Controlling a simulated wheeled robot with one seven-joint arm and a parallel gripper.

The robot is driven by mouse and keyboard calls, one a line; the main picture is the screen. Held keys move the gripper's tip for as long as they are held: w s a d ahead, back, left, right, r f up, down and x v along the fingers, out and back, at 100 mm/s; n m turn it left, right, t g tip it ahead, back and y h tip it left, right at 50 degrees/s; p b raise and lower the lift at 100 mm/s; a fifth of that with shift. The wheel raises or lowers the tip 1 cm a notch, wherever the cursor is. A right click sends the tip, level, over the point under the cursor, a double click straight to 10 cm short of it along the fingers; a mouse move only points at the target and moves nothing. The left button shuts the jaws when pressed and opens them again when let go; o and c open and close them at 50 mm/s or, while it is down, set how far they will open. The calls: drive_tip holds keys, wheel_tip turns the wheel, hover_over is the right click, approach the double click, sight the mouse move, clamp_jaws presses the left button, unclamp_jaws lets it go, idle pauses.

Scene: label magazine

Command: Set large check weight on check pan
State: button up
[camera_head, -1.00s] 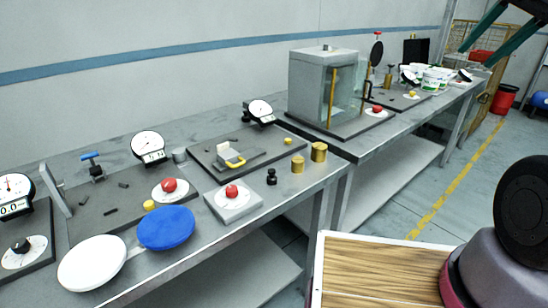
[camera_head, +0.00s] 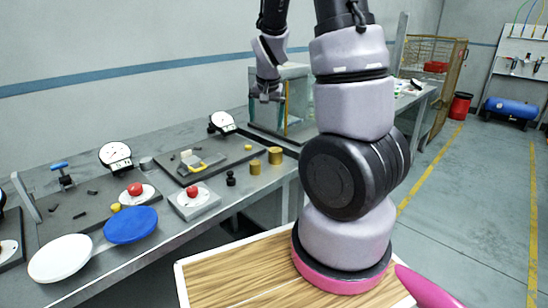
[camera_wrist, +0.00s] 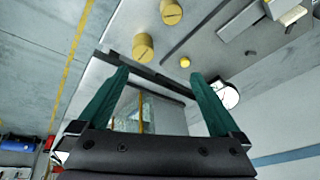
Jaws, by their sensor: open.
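Two brass cylinder weights stand upright at the near edge of the bench: a slightly larger-looking one (camera_head: 275,155) and one beside it (camera_head: 255,167). Both also show at the top of the wrist view. A small black weight (camera_head: 231,179) stands to their left. I cannot tell for certain which is the large check weight. A white disc (camera_head: 60,258) and a blue disc (camera_head: 131,225) stand at the bench's front left; which is the check pan is unclear. My gripper (camera_wrist: 160,75) is open and empty, raised above the bench and apart from the weights.
A dark plate with a yellow-handled fixture (camera_head: 200,162) lies behind the weights. A dial gauge (camera_head: 222,122) and a glass cabinet (camera_head: 298,100) stand farther back. A grey box with a red knob (camera_head: 193,191) sits between the weights and discs. A wooden top (camera_head: 225,275) is in front.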

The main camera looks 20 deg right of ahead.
drive_tip(key=h, duration=0.2)
approach(275, 150)
drive_tip(key=x, duration=0.5)
drive_tip(key=shift+f, duration=0.25)
drive_tip(key=shift+x, duration=3)
drive_tip(key=shift+s+r, duration=0.1)
clamp_jaws()
